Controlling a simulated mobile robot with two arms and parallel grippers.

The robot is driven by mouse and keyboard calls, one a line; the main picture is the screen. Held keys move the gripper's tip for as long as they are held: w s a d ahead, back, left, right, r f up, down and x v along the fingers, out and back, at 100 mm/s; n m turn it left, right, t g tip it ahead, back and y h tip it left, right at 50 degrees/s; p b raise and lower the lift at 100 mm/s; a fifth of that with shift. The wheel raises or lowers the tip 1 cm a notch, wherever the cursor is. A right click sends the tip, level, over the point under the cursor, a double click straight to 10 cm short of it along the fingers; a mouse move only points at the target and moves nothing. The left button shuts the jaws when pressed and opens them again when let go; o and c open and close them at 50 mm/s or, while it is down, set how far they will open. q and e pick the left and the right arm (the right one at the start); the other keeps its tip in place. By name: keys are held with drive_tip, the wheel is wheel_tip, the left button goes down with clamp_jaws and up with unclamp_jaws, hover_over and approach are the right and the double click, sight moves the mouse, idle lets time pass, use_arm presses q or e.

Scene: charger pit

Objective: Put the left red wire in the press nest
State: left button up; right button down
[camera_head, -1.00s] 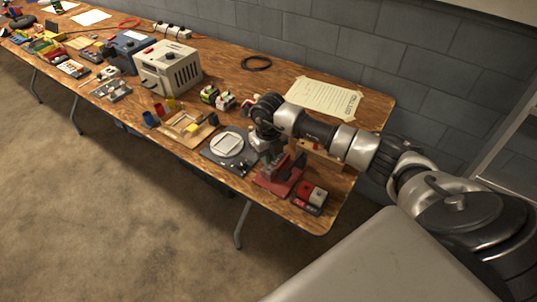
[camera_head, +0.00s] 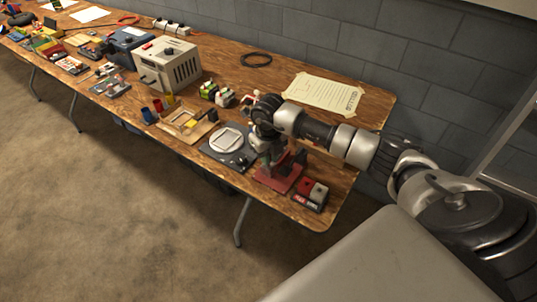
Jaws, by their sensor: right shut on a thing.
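A small red press (camera_head: 280,178) stands near the front right end of the wooden table. My right arm reaches in from the right, and my right gripper (camera_head: 262,157) points down just behind and left of the press. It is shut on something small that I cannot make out. The arm and gripper hide part of the press, and its nest is not clear. I cannot pick out the left red wire. My left gripper is not in view.
A dark plate with a round white dish (camera_head: 227,141) is left of the press. A red and grey button box (camera_head: 311,194) is to its right. A wooden tray (camera_head: 187,124), small green-topped blocks (camera_head: 208,90) and a beige box (camera_head: 166,64) stand further left. A taped paper sheet (camera_head: 324,93) lies behind.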

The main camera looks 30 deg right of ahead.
drive_tip(key=shift+f+b, duration=0.6)
drive_tip(key=shift+f, duration=0.2)
idle(0.6)
drive_tip(key=c, duration=1)
unclamp_jaws()
drive_tip(key=shift+r+p, duration=2.6)
drive_tip(key=shift+r, duration=0.95)
